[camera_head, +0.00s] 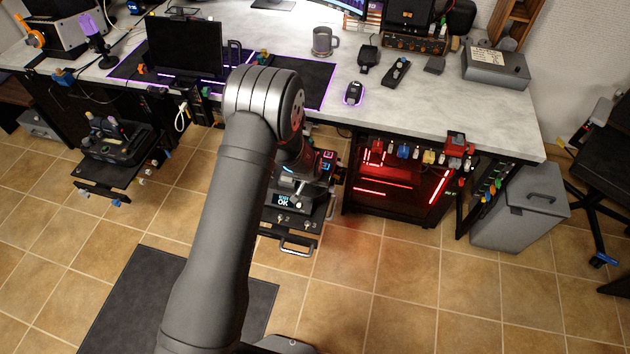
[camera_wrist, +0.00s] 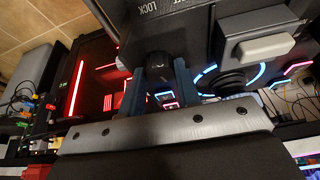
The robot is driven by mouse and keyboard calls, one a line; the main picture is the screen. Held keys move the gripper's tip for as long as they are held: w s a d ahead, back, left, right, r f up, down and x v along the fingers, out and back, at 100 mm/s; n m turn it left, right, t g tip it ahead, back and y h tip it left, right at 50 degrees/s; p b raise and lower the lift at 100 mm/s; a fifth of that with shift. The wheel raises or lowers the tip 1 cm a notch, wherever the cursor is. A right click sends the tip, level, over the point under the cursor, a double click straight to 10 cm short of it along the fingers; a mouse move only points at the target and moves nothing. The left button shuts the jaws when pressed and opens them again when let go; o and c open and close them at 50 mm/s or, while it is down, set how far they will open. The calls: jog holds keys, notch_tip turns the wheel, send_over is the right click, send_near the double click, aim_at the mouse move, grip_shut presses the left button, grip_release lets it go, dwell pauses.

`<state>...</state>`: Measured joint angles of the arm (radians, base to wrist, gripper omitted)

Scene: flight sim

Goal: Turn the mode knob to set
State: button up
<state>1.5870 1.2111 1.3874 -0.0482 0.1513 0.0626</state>
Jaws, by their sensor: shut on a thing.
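The mode knob (camera_wrist: 152,66) is a black rounded knob in the upper middle of the wrist view, on a dark panel. My gripper (camera_wrist: 158,82) has its two dark blue fingers on either side of the knob and is shut on it. The white lettering LOCK shows on the panel above. The knob's pointer and its current setting cannot be read. In the head view, the control panel (camera_head: 288,212) stands below the desk edge, with a small screen reading OK. My arm covers part of it there, and the knob and my fingertips cannot be made out.
A grey lever handle (camera_wrist: 265,45) and a blue-lit ring (camera_wrist: 232,78) lie right of the knob. A red-lit computer case (camera_head: 400,190) stands right of the panel under the desk (camera_head: 440,95). A grey bin (camera_head: 520,208) is farther right. Open tiled floor lies in front.

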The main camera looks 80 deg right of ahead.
dwell(0.3)
jog(key=o, duration=1)
jog(key=shift+r, duration=0.1)
jog(key=v, duration=1.7)
jog(key=shift+a+r, duration=0.1)
jog(key=shift+a, duration=0.05)
